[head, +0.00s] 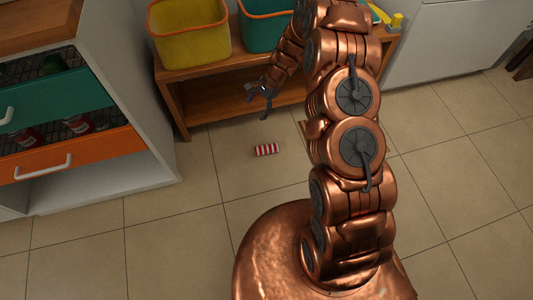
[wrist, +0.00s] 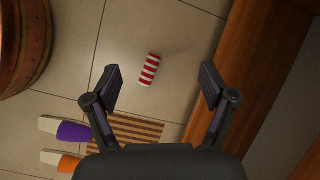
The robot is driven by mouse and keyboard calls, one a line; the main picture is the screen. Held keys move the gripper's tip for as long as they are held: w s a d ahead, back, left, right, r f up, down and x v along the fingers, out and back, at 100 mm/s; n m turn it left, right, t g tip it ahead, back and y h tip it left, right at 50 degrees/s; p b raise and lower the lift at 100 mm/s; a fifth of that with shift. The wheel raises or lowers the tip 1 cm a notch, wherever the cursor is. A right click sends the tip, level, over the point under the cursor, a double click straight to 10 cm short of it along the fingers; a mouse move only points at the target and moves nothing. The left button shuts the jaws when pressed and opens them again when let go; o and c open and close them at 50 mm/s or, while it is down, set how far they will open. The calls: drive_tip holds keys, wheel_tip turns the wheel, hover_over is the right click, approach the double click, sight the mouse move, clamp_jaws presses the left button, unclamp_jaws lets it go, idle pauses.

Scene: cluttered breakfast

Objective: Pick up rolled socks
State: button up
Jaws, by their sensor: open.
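The rolled socks (head: 266,150), a small red and white striped roll, lie on the tiled floor in front of the low wooden bench. They also show in the wrist view (wrist: 149,70), beyond the fingertips and between their lines. My gripper (head: 260,101) is open and empty. It hangs in front of the bench, above the floor and apart from the socks. In the wrist view both fingers of my gripper (wrist: 163,88) are spread wide.
A wooden bench (head: 205,92) holds a yellow bin (head: 190,38) and a teal bin (head: 262,32). A cabinet with a teal drawer and an orange drawer (head: 75,158) stands left. A striped mat (wrist: 128,130), a purple item (wrist: 73,133) and an orange item (wrist: 68,162) lie nearby.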

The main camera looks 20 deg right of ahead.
drive_tip(key=w+d+f+m+b, duration=0.1)
drive_tip(key=d+f+m+b, duration=0.1)
drive_tip(key=f, duration=0.6)
drive_tip(key=w+d+f+m+b, duration=0.1)
drive_tip(key=d+f+b, duration=0.15)
drive_tip(key=f, duration=0.55)
drive_tip(key=m+b, duration=0.2)
drive_tip(key=b, duration=0.1)
hover_over(269, 146)
drive_tip(key=d, duration=0.2)
drive_tip(key=shift+t+h, duration=0.4)
drive_tip(key=f, duration=1.1)
drive_tip(key=shift+s+a+f, duration=0.1)
drive_tip(key=shift+s+f, duration=0.3)
drive_tip(key=shift+f+b, duration=0.4)
drive_tip(key=shift+f, duration=0.2)
drive_tip(key=shift+w+b+x, duration=0.15)
drive_tip(key=shift+b+x, duration=0.7)
drive_tip(key=shift+x, duration=0.85)
drive_tip(key=shift+w+b+x, duration=0.2)
drive_tip(key=shift+b+x, duration=0.65)
drive_tip(key=shift+x, duration=0.85)
